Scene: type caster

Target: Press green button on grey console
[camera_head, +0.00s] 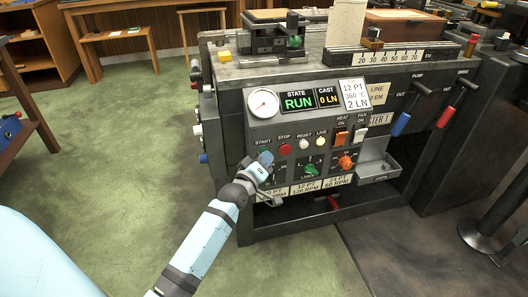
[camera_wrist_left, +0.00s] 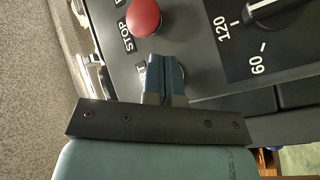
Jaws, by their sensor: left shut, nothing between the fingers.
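The grey console (camera_head: 253,132) stands on the front of a dark machine, with a START label at the left of its button row. My left gripper (camera_head: 266,158) is shut and empty, its fingertips at the button spot under START. The green button there is mostly or wholly hidden by the fingers. In the left wrist view the closed blue fingertips (camera_wrist_left: 165,62) are against or very near the panel, beside the red STOP button (camera_wrist_left: 143,17); I cannot tell whether they touch the green button. The state display (camera_head: 298,101) reads RUN in green. My right gripper is not in view.
The red stop button (camera_head: 285,149) is just right of my fingertips, then a white and a yellow button. A grey tray (camera_head: 378,167) juts out at the right. Floor at left is clear.

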